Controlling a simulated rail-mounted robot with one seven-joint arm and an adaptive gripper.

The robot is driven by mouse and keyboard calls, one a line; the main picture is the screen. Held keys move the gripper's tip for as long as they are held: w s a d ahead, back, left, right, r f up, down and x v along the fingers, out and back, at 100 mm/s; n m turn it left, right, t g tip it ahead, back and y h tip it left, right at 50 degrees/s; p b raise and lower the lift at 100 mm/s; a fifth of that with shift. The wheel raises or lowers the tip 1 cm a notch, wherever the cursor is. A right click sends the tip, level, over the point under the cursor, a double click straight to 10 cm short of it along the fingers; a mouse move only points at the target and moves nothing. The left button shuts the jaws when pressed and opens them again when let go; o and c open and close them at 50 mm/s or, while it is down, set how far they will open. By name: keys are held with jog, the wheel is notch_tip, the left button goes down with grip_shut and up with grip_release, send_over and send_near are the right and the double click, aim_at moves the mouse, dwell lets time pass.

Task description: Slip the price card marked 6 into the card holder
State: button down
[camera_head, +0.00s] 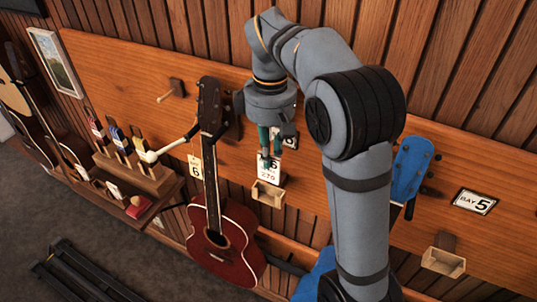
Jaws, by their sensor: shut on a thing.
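The price card (268,177) is white; a 6, partly hidden, and the number 270 below it can be read. My gripper (266,163) points down and is shut on the card's upper part. The card hangs upright, just above a small light wooden card holder (268,195) on the wall board. The card's lower edge looks close to the holder's top; I cannot tell whether it is inside or still in front of it. A bay sign (289,138) behind my gripper is partly hidden.
A blue ukulele (410,170), a BAY 5 sign (474,202) and another wooden holder (443,262) are to the right. A stepped wooden rack (150,182) stands left.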

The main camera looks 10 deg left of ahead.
aim_at(269, 180)
jog(key=shift+f+b, duration=2.55)
jog(key=shift+f, duration=0.65)
jog(key=c, duration=1.8)
grip_release()
jog(key=shift+o, duration=0.4)
notch_tip(269, 180, up, 12)
jog(key=shift+f, duration=0.1)
